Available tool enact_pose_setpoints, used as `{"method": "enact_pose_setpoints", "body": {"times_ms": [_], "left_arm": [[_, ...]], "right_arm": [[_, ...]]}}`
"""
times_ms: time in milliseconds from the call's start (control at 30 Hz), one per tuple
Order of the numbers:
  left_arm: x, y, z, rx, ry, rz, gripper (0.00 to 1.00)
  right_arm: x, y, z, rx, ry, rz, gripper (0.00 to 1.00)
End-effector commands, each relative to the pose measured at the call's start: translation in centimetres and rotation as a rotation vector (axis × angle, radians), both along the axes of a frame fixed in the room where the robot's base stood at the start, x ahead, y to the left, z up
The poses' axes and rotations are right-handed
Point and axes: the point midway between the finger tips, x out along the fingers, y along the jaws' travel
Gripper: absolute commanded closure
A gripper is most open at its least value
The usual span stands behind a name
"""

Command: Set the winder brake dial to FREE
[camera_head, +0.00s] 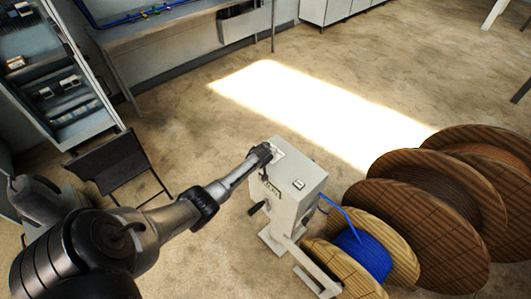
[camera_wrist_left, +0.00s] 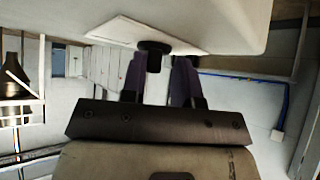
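The winder is a pale grey box (camera_head: 296,206) on a stand, right of centre in the head view. My left gripper (camera_head: 267,153) is at its upper left, by a light plate on the top; the gripper hides the dial there. In the left wrist view a black dial (camera_wrist_left: 154,52) with a protruding grip sits on a white plate (camera_wrist_left: 110,30). The two dark fingers of my left gripper (camera_wrist_left: 157,78) are open, one on each side of the grip, with gaps showing. The dial's setting and any FREE marking cannot be read. My right gripper is not in view.
A crank handle (camera_head: 257,208) sticks out of the winder's left side. A blue cable (camera_head: 343,213) runs to a spool of blue cable (camera_head: 364,254). Large wooden reels (camera_head: 425,210) stand at the right. A black chair (camera_head: 112,166) stands at left. The floor behind the winder is clear.

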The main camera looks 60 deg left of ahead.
Motion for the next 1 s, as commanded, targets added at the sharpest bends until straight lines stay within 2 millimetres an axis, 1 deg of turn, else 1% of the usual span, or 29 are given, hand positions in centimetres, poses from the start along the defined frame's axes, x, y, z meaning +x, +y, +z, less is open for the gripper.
{"method": "enact_pose_setpoints", "body": {"times_ms": [33,67,267,400,567,800,1000], "left_arm": [[-0.1,-0.6,-0.8,-0.008,0.006,-0.005,0.61],[-0.1,-0.6,-0.7,-0.008,0.006,-0.005,0.61],[-0.7,-1.0,0.5,-0.004,0.003,-0.004,0.61],[-1.7,-1.9,2.0,-0.003,0.003,-0.004,0.61],[-2.9,-3.1,3.9,-0.001,0.000,-0.004,0.61],[-4.8,-5.0,6.5,-0.001,0.002,-0.001,0.61],[-6.0,-6.1,8.3,0.001,0.001,0.000,0.61]], "right_arm": [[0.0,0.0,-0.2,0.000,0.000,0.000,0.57],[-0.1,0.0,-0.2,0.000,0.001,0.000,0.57],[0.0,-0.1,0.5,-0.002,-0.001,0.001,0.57],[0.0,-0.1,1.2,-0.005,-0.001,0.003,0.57],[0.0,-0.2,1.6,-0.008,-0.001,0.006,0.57],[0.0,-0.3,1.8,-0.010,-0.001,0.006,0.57],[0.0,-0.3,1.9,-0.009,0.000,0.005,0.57]]}}
